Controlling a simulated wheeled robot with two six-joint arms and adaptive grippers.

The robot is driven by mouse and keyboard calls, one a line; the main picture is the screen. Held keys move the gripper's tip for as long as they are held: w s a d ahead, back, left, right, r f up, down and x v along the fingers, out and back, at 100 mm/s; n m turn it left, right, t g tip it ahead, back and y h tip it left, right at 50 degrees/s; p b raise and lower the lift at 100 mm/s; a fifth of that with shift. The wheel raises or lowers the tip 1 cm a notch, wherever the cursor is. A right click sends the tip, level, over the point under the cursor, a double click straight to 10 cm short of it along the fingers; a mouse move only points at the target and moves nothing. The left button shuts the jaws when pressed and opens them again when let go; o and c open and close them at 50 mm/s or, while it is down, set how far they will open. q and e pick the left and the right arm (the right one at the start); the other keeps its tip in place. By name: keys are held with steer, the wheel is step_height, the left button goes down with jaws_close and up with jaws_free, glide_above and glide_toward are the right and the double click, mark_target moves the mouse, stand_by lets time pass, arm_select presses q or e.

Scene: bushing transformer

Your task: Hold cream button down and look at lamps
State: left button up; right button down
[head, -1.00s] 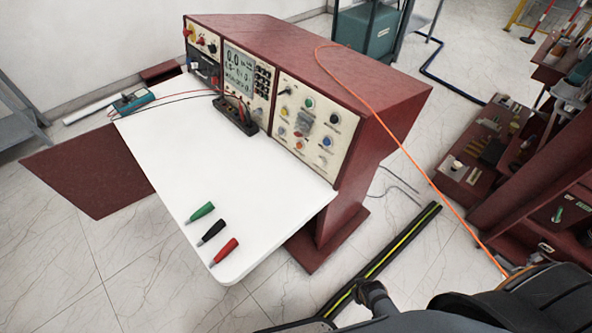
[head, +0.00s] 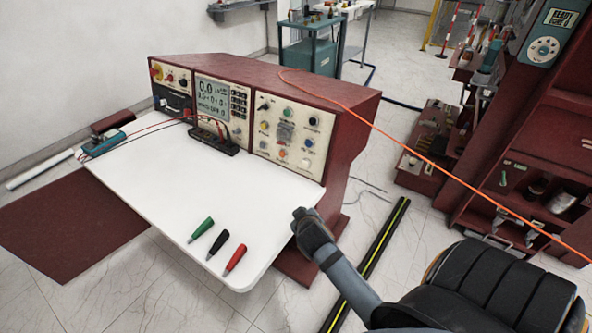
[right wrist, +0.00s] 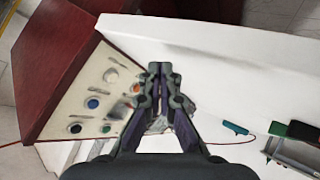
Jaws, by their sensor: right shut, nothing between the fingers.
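The control panel (head: 290,135) on the red console faces the white tabletop. A pale round button (head: 304,163), which looks cream, sits low on its right side; it also shows in the right wrist view (right wrist: 110,75). Coloured round caps, green (head: 289,115), blue (head: 308,142) and orange (head: 282,152), are on the panel; I cannot tell which are lamps or whether any is lit. My right gripper (head: 299,214) is shut and empty near the tabletop's right edge, apart from the panel. In the right wrist view its fingers (right wrist: 158,68) are together, beside the panel. My left gripper is out of view.
Green, black and red plugs (head: 220,242) lie at the tabletop's front. A black socket block (head: 213,139) and a teal meter (head: 104,143) with leads are further back. An orange cable (head: 350,108) runs over the console top. The middle tabletop (head: 185,180) is clear.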

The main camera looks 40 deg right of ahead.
mark_target(305, 164)
steer(key=w+t, duration=0.1)
steer(key=w, duration=0.1)
steer(key=w+d+r, duration=0.1)
steer(key=w, duration=0.1)
steer(key=w+r+n+t, duration=0.1)
steer(key=w, duration=0.1)
steer(key=shift+w+d+r+t+h, duration=0.2)
steer(key=shift+d+t+h, duration=0.1)
steer(key=shift+d+h, duration=0.1)
steer(key=w, duration=0.1)
steer(key=w+r+n+t, duration=0.1)
steer(key=w+r, duration=0.1)
steer(key=shift+a+t, duration=0.25)
steer(key=shift+t, duration=0.15)
steer(key=shift+w+a+r+n, duration=0.1)
steer(key=shift+w+r+n, duration=0.2)
steer(key=shift+w+n, duration=0.1)
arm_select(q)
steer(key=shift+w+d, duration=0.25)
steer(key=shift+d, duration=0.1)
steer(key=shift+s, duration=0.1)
arm_select(e)
steer(key=shift+f, duration=0.1)
